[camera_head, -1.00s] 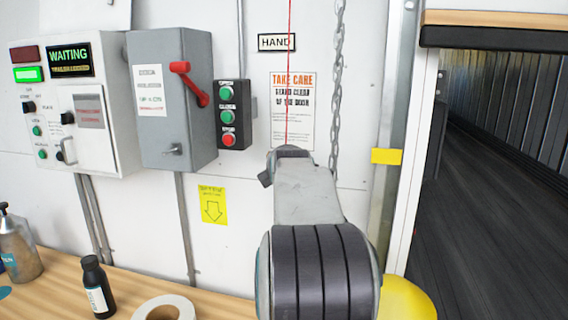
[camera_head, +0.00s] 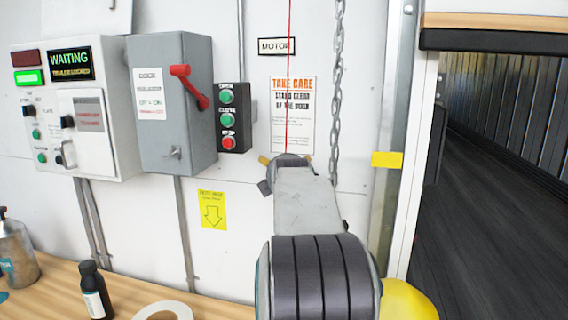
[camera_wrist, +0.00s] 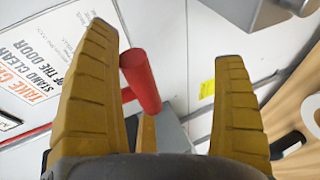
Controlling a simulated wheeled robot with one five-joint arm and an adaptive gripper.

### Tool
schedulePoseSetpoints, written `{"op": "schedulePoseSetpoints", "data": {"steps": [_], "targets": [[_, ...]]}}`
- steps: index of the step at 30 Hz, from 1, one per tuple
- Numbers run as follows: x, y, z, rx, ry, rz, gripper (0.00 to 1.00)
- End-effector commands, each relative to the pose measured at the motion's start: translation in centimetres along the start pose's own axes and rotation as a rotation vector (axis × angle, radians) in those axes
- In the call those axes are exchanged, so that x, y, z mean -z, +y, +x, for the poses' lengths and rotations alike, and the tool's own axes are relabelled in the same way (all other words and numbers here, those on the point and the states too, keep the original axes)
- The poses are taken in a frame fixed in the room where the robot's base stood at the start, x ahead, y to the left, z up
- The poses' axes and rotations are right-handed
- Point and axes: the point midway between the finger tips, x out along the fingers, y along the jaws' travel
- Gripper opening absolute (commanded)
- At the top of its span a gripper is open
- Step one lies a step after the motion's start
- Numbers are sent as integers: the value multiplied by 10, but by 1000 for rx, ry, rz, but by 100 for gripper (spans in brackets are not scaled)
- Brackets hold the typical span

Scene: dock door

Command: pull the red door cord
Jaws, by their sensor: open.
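The thin red cord (camera_head: 290,80) hangs down the white wall in the head view and drops out of sight behind my wrist. In the wrist view a red cylindrical handle (camera_wrist: 140,82) shows between the yellow-brown fingers of my gripper (camera_wrist: 165,46), nearer the left finger. A red line runs from the left edge toward it. The fingers are apart, and I cannot tell whether either touches the handle. In the head view my gripper (camera_head: 285,160) is mostly hidden by my arm; only yellow fingertip edges show. The handle is hidden there.
A metal chain (camera_head: 336,90) hangs just right of the cord. A push-button box (camera_head: 233,118) and a grey switch box with a red lever (camera_head: 172,105) are to the left. A wooden bench (camera_head: 60,285) with a black bottle (camera_head: 95,290) stands below. The doorway lies right.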

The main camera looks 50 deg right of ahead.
Motion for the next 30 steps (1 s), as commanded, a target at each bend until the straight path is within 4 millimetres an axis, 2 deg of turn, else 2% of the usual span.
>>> {"op": "schedulePoseSetpoints", "data": {"steps": [1,3,13,30], "targets": [[0,-2,1,4,0,1,94],[0,-2,1,4,0,1,100],[0,-1,-4,1,0,2,100],[0,0,-54,-4,-1,2,100]]}}
